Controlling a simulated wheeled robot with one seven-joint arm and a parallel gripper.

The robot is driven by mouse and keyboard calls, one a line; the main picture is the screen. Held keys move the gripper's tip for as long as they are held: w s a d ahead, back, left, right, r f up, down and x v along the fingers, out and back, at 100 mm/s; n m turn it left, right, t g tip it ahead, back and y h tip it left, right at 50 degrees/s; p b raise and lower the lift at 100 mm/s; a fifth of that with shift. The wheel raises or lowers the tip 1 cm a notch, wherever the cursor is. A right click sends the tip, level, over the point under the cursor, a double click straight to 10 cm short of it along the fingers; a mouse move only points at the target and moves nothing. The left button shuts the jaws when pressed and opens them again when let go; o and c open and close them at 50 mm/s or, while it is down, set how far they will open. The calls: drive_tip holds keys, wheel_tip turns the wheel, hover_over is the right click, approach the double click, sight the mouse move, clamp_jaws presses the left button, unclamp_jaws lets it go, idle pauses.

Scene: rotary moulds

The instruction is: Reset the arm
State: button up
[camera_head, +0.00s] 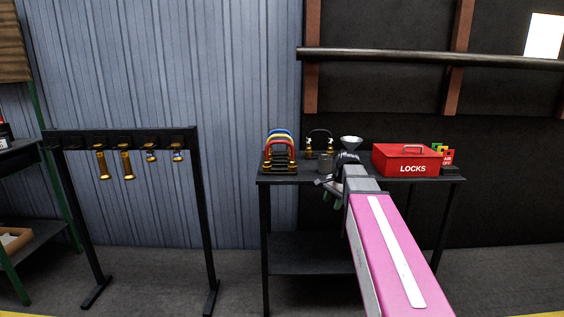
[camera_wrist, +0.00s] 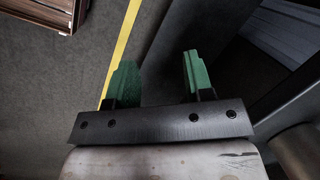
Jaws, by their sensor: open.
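My gripper (camera_wrist: 157,80) shows in the wrist view with its two green-padded fingers apart and nothing between them. Bare grey floor and a dark post or panel lie beyond the fingers. In the head view my pink arm reaches forward from the lower right, and my gripper (camera_head: 331,196) hangs at its far end, by the front edge of the black table (camera_head: 300,179). Part of the table is hidden behind my arm.
A black rack (camera_head: 122,133) with hanging brass-coloured pieces stands left. Floor between rack and table is clear. A yellow line (camera_wrist: 121,48) crosses the floor.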

drive_tip(key=s+f+n+h, duration=0.1)
drive_tip(key=s+f+n, duration=0.4)
drive_tip(key=s+f, duration=0.3)
drive_tip(key=s+f+n+h, duration=0.1)
drive_tip(key=s+f+n, duration=0.4)
drive_tip(key=f, duration=0.9)
drive_tip(key=s, duration=0.3)
drive_tip(key=shift+s+a+f+g+h, duration=0.2)
drive_tip(key=shift+a+f+g+h, duration=0.1)
drive_tip(key=shift+a+f, duration=0.05)
